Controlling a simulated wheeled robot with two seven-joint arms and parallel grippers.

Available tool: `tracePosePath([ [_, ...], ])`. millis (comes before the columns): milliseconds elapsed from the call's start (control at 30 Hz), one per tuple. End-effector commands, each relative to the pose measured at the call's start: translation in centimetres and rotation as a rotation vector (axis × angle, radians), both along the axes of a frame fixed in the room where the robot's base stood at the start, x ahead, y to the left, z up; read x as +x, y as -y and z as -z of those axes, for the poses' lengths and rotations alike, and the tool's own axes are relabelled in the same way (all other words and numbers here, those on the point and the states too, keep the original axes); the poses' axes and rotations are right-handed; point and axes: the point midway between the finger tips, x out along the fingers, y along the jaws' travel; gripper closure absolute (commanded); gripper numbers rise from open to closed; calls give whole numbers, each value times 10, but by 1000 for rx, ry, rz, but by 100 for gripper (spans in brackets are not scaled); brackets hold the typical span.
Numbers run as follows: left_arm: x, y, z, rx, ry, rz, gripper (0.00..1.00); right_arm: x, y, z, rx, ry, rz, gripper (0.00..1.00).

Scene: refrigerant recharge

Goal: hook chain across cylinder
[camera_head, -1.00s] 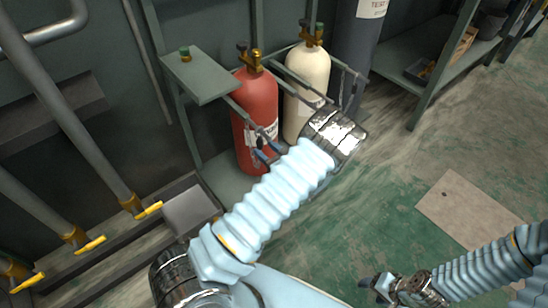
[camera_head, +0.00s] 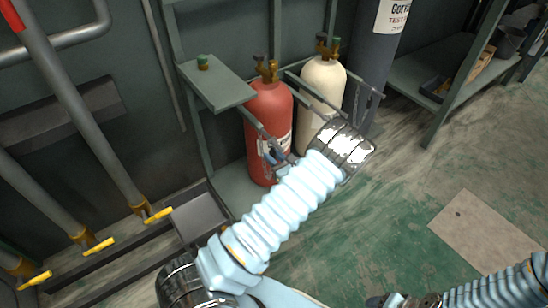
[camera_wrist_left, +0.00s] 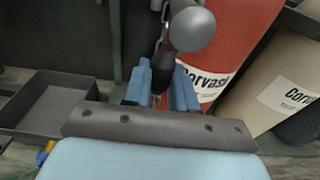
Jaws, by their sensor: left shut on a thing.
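The red cylinder (camera_head: 268,112) stands in the rack beside a cream cylinder (camera_head: 320,84). My left gripper (camera_head: 275,156) is in front of the red cylinder's lower half. In the left wrist view, its blue fingers (camera_wrist_left: 161,90) are shut on the dark end of the chain (camera_wrist_left: 163,70), which hangs below a rounded grey bar end (camera_wrist_left: 192,28). The red cylinder (camera_wrist_left: 226,38) is close behind, to the right. The rest of the chain is hard to make out. My right gripper (camera_head: 386,300) is cut off at the bottom edge; its jaws are unclear.
A small grey shelf (camera_head: 216,84) with a green-topped item juts out left of the cylinders. Rack rails (camera_head: 349,83) run around them. A tall dark cylinder (camera_head: 372,60) stands right. Pipes with yellow handles (camera_head: 98,247) line the left. Floor at right is open.

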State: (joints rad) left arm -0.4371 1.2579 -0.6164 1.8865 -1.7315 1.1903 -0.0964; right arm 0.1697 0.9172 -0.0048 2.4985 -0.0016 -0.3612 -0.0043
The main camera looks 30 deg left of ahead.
Motion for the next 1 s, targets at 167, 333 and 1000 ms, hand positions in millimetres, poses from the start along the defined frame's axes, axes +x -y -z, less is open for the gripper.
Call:
tracePosePath([
  [167, 0, 0, 0, 0, 0, 0, 100, 0, 0, 0, 0, 0, 0, 39],
  [333, 0, 0, 0, 0, 0, 0, 100, 0, 0, 0, 0, 0, 0, 39],
  [1000, 0, 0, -23, 0, 0, 0, 100, 0, 0, -17, 0, 0, 0, 39],
])
